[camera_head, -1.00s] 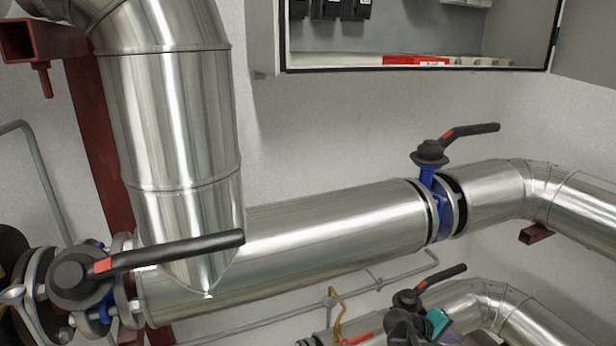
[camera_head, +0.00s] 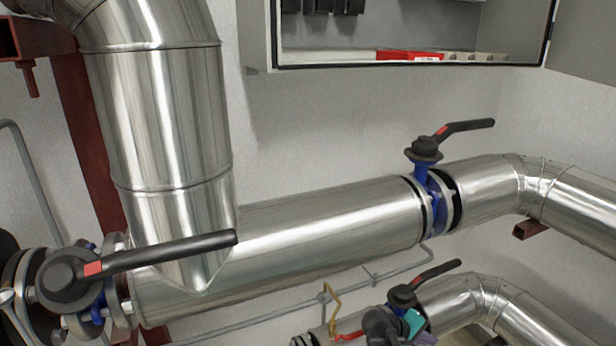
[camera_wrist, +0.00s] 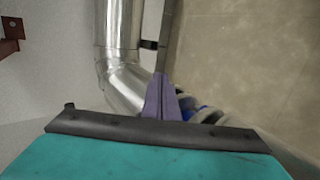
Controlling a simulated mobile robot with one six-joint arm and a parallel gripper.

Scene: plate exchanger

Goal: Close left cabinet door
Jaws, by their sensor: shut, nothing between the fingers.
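The cabinet (camera_head: 400,62) is on the wall at the top of the head view, cut off by the frame, with its front open. A grey door panel (camera_head: 585,45) stands open on its right. A narrow grey panel (camera_head: 255,35) borders its left; I cannot tell whether it is the side wall or the left door. My gripper (camera_wrist: 162,98) shows in the wrist view with purple fingers together and nothing between them. In the head view its teal and purple parts (camera_head: 414,322) show at the bottom, well below the cabinet, partly hidden. The wrist view shows no cabinet.
A large silver pipe (camera_head: 300,240) crosses below the cabinet and joins a vertical silver pipe (camera_head: 165,120) at left. A blue valve with black handle (camera_head: 460,130) sticks up at right; another black handle (camera_head: 160,252) is at lower left. Bare wall (camera_head: 330,130) lies between pipe and cabinet.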

